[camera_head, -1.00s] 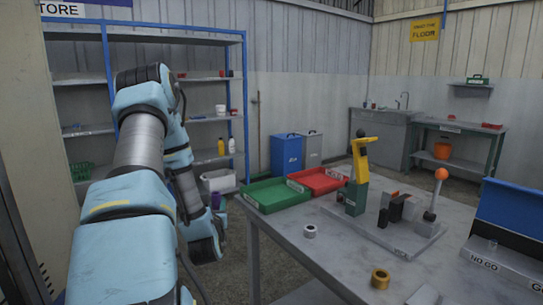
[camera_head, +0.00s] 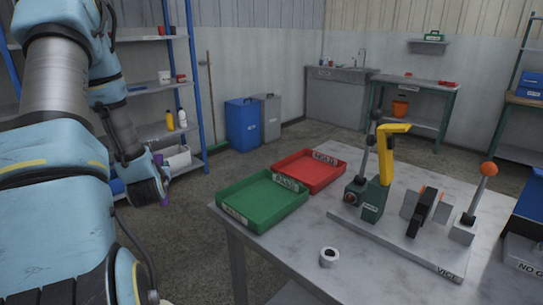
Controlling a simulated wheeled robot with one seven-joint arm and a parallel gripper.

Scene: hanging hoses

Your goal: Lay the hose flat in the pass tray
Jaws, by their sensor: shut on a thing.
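My gripper (camera_head: 158,182) is at the end of my arm on the left, over the floor and left of the table. Its fingers are mostly hidden by my wrist. Small purple parts, seemingly of the hose (camera_head: 158,158), show beside it; most of the hose is hidden. My gripper is shut on it. The green tray (camera_head: 262,201) lies on the table's near left corner, to the right of my gripper and apart from it.
A red tray (camera_head: 308,170) adjoins the green one. A vice fixture (camera_head: 395,220) with a yellow arm and a white ring (camera_head: 329,257) stand on the grey table (camera_head: 285,250). Shelves (camera_head: 165,90) are behind my arm. Blue and grey bins (camera_head: 242,125) stand on the floor behind.

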